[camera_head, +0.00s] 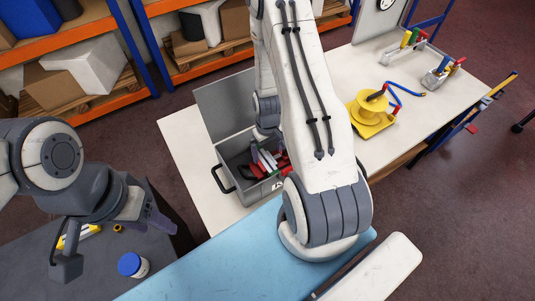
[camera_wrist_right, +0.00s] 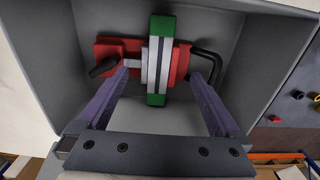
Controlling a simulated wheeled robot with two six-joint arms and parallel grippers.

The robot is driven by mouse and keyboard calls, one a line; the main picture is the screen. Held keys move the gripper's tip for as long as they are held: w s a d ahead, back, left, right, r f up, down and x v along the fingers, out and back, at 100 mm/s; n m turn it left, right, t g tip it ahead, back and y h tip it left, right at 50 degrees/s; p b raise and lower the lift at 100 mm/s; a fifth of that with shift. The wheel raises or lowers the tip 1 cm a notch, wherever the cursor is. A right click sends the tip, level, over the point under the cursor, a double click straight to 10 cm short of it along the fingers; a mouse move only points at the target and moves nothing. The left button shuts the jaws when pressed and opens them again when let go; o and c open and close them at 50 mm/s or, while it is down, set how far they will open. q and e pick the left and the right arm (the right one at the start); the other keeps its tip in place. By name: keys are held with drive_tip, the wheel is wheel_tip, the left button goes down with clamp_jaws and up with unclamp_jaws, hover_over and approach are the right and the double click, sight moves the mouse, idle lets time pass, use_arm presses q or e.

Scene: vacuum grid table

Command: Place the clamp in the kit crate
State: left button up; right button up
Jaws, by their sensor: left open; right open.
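The grey kit crate (camera_head: 222,156) stands on the pale table with its lid raised; its inner wall fills much of the right wrist view (camera_wrist_right: 275,60). Inside lies a red clamp (camera_wrist_right: 180,66) with black handle ends. A pale bar with green ends (camera_wrist_right: 160,28) crosses its middle; I cannot tell whether it is part of the clamp. My right gripper (camera_wrist_right: 160,80) is open, its purple fingers reaching into the crate either side of the bar, with no clear grip on anything. In the head view my right arm hides part of the crate. My left gripper (camera_head: 158,220) is open and empty over a dark surface at left.
A yellow spool (camera_head: 372,105) with a blue hose stands right of the crate. Several fixtures with red and green parts (camera_head: 438,72) stand farther back. A blue-lidded jar (camera_head: 132,265) is below my left gripper. A blue surface (camera_head: 215,265) lies in front. Orange shelves (camera_head: 85,105) are behind.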

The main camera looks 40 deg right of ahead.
drive_tip(key=shift+r+b, duration=0.7)
drive_tip(key=shift+r, duration=2.1)
drive_tip(key=s+a+r+n, duration=0.3)
drive_tip(key=a+r+n, duration=0.1)
drive_tip(key=a+r, duration=1.1)
drive_tip(key=s+a+r+n+y, duration=0.1)
drive_tip(key=s+a+r+n, duration=0.3)
drive_tip(key=s+a, duration=0.6)
drive_tip(key=s+r, duration=0.2)
drive_tip(key=s, duration=0.1)
drive_tip(key=shift+s, duration=0.3)
